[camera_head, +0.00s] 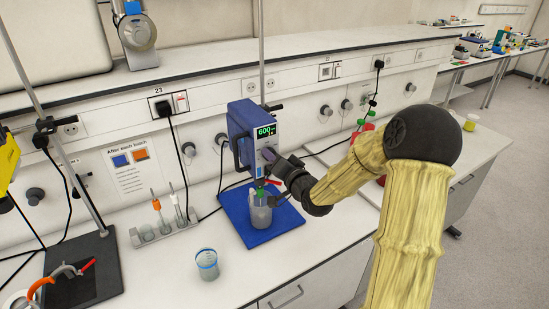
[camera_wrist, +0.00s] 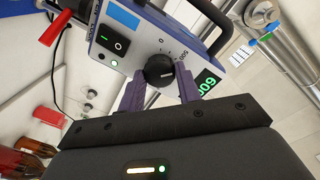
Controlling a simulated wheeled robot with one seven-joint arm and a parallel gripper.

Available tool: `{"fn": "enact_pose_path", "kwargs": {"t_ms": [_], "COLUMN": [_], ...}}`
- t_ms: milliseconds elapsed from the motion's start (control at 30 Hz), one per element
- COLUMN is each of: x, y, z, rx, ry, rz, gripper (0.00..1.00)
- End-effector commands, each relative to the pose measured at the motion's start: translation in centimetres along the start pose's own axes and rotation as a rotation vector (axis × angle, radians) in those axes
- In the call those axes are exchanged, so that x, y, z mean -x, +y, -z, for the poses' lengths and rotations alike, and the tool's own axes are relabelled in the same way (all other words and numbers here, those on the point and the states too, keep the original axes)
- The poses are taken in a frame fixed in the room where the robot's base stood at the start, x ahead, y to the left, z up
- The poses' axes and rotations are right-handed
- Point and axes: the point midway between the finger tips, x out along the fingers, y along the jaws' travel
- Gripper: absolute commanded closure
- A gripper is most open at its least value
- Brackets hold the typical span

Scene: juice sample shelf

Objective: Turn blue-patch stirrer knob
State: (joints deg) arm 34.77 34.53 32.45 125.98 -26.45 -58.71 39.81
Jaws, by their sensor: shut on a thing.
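The stirrer (camera_head: 238,122) is a blue unit with a pale front on a rod, and its green display (camera_head: 266,131) reads 600. In the wrist view a blue patch (camera_wrist: 123,17) is on its front, beside a power switch and a green light. The round black stirrer knob (camera_wrist: 159,70) has a pale mark and scale numbers around it. My gripper (camera_wrist: 160,76) has its purple fingers on either side of the knob, shut on it. In the head view my gripper (camera_head: 269,155) is at the stirrer front and hides the knob.
A beaker (camera_head: 260,212) stands under the stirrer on a blue base plate (camera_head: 282,229). Another beaker (camera_head: 207,264) stands on the bench in front. A rack (camera_head: 165,232) with tools is to the left. A black stand base (camera_head: 92,270) is further left.

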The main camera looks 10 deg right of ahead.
Motion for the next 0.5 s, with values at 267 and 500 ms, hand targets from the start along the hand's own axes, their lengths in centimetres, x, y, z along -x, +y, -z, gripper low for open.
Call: {"fn": "enact_pose_path", "kwargs": {"t_ms": [267,500], "x": [-0.03,-0.03], "y": [-0.01,0.05], "z": [0.27,0.26], "rx": [-0.201,-0.286], "ry": [-0.003,-0.006], "rz": [0.004,0.006], "gripper": [0.89,0.89]}}
